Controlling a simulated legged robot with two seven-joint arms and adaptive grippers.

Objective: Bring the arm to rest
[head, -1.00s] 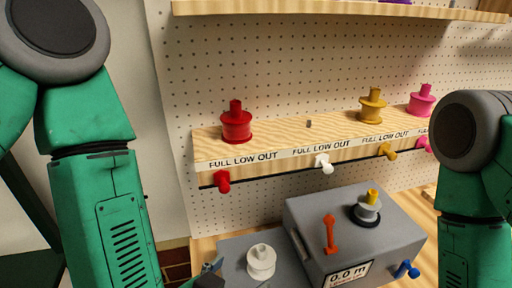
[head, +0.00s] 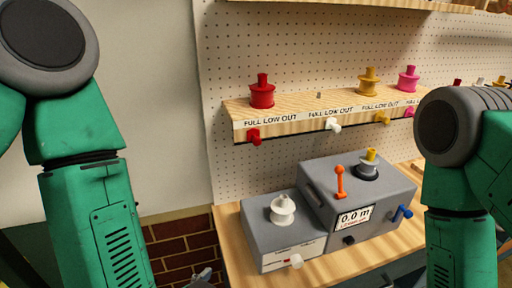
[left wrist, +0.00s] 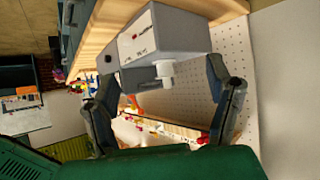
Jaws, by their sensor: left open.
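My left gripper (head: 203,278) shows only as a small dark tip at the bottom edge of the head view, left of the bench and clear of it. In the left wrist view its two fingers (left wrist: 160,72) are spread wide with nothing held. A white spool (head: 283,209) stands upright on the low grey box (head: 270,238), up and right of the gripper and apart from it. The white spool also shows in the left wrist view (left wrist: 165,72), beyond the fingers. My right arm is at the right of the head view; its gripper is out of the picture.
A larger grey box (head: 330,185) with an orange lever (head: 340,182), a 0.0 m display (head: 353,217) and a blue knob (head: 401,213) stands on the wooden bench (head: 232,245). A shelf (head: 290,115) carries red, yellow and pink spools. A brick wall (head: 185,240) is left of the bench.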

